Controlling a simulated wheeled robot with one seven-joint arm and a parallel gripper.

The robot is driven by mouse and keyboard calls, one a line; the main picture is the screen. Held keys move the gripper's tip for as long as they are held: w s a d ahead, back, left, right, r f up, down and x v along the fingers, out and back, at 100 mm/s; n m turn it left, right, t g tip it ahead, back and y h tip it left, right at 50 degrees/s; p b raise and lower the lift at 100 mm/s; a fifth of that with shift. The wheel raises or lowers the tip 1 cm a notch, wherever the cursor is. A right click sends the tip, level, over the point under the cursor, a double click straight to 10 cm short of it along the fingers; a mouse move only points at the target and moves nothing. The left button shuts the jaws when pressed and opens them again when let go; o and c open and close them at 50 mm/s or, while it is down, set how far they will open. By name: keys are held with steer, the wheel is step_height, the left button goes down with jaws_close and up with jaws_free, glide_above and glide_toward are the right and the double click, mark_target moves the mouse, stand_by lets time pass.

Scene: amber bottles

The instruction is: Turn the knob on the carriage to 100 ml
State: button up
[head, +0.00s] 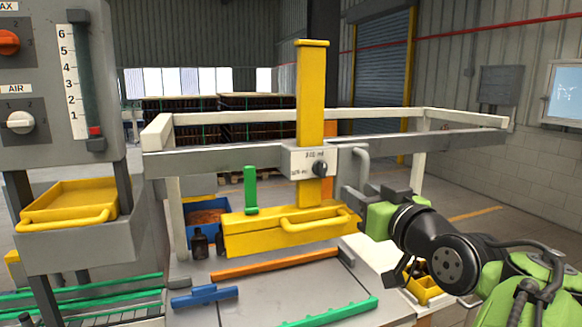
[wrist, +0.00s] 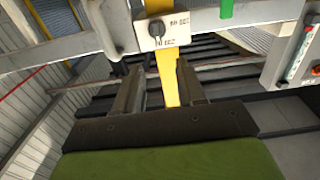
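The carriage is a white plate (head: 300,160) on the grey cross rail, with a yellow upright bar (head: 311,90) through it. Its dark round knob (head: 320,169) is on the plate's right side. The plate has small ml markings, one at the top and one at lower left, too small to read surely. In the wrist view the knob (wrist: 156,31) lies beyond my gripper (wrist: 158,72), whose two fingers are apart with nothing between them. In the head view my gripper (head: 353,197) is right of and below the knob, not touching it. The knob's pointer direction is unclear.
A yellow trough with a handle (head: 290,232) hangs below the carriage. A grey curved handle (head: 362,160) is right of the plate. A gauge panel (head: 50,90) stands far left.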

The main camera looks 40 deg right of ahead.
mark_target(324, 169)
steer(key=p+x, duration=0.1)
steer(key=x, duration=0.3)
steer(key=p+x, duration=0.2)
steer(key=x, duration=0.3)
steer(key=p+x, duration=0.1)
steer(key=x, duration=0.4)
steer(key=shift+s+d+p, duration=0.1)
steer(key=shift+d+p, duration=0.2)
steer(key=shift+d, duration=0.1)
steer(key=shift+w, duration=0.4)
steer(key=shift+s, duration=0.1)
steer(key=shift+c, duration=0.3)
jaws_close()
